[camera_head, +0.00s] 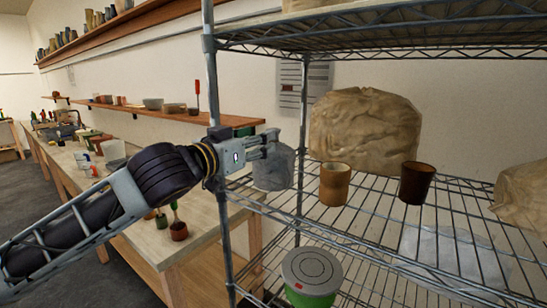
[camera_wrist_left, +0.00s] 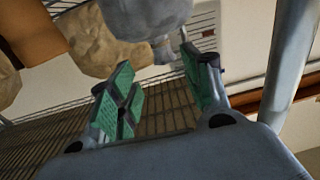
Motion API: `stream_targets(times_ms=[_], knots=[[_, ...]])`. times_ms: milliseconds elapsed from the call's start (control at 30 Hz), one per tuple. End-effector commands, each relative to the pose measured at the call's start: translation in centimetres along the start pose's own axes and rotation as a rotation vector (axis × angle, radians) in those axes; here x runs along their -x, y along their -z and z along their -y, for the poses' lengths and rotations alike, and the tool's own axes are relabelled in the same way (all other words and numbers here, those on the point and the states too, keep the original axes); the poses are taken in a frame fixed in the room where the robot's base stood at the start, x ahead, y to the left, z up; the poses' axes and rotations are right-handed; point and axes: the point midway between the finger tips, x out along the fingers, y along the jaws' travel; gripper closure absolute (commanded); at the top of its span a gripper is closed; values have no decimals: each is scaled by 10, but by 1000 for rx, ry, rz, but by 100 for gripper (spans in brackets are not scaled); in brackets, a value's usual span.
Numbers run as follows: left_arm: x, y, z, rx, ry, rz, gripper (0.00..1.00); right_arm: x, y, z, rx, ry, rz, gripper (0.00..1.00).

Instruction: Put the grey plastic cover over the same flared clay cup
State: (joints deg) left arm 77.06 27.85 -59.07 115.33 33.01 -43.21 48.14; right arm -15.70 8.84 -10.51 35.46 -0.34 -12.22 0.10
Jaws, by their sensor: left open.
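A grey, crumpled plastic cover (camera_head: 272,172) stands on the left end of the wire shelf, beside the post. In the left wrist view a grey rounded form, which looks like the same cover (camera_wrist_left: 145,16), is at the top edge, cut off by the frame. My left gripper (camera_head: 268,143) is open at the cover's upper part. Its green-padded fingers (camera_wrist_left: 160,88) show nothing gripped between them. Whether they touch the cover I cannot tell. A dark brown cup (camera_head: 416,184), wider at the top, stands upright and uncovered further right. My right gripper is not in view.
A tan cup (camera_head: 335,185) stands between the cover and the dark cup. A large crumpled tan bag (camera_head: 365,130) is behind them, another (camera_head: 522,192) at the right. A shelf post (camera_head: 222,200) stands close by my left wrist. A green lidded tub (camera_head: 311,278) is below.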

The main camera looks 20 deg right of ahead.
Motion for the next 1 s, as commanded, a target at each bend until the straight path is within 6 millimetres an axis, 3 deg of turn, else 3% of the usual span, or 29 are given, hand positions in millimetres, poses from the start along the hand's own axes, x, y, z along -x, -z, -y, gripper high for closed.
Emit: stream_targets(times_ms=[200,433,767,1000], knots=[[-18,1,0,0,-1,-1,51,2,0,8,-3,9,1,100],[-21,0,0,0,0,-1,51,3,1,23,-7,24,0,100],[-24,1,0,0,0,-1,51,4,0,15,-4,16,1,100],[-41,2,3,-2,1,-1,51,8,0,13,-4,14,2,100]])
